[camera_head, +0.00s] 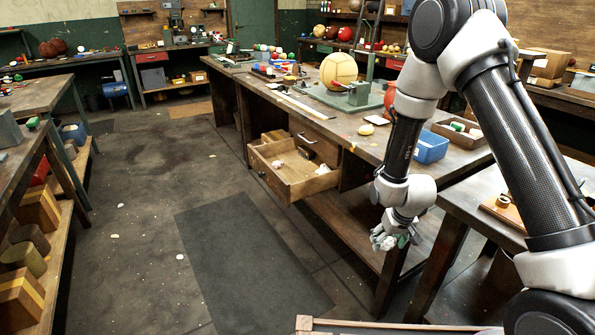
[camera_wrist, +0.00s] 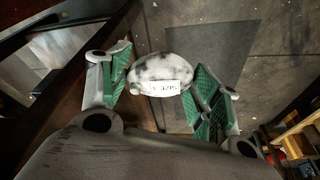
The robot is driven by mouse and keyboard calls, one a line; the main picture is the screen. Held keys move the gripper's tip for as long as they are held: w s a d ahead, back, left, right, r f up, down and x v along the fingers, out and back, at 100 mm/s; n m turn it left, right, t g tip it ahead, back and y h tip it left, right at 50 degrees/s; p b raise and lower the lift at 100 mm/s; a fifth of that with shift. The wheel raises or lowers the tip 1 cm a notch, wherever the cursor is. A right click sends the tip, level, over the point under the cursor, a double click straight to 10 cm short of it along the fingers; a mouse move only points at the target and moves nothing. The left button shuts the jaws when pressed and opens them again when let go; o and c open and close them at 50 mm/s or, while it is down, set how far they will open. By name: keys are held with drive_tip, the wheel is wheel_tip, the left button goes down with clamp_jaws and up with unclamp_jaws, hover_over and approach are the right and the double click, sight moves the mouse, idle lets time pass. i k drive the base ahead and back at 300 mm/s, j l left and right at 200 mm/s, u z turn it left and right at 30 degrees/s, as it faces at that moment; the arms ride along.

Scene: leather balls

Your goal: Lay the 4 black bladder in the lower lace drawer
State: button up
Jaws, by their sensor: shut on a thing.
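My gripper (camera_head: 388,240) hangs low beside the bench, to the right of an open wooden drawer (camera_head: 314,185). In the wrist view my green-padded fingers (camera_wrist: 160,95) are shut on a rounded, mottled white and dark grey thing (camera_wrist: 160,68) with a white label. It looks pale rather than plain black, and I cannot read the label surely. The drawer is pulled out under the bench top. Small pale things (camera_head: 322,170) lie in it, too small to name. No thing that is clearly a black bladder shows in the head view.
The bench top (camera_head: 300,106) holds a tan ball (camera_head: 338,70) on a green stand, a blue bin (camera_head: 431,147) and a wooden tray (camera_head: 457,131). Another table (camera_head: 480,205) stands at the right. The floor with a dark mat (camera_head: 240,255) is clear left of my gripper.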

sight(293, 181)
drive_tip(key=i+j, duration=1.6)
drive_tip(key=j, duration=0.15)
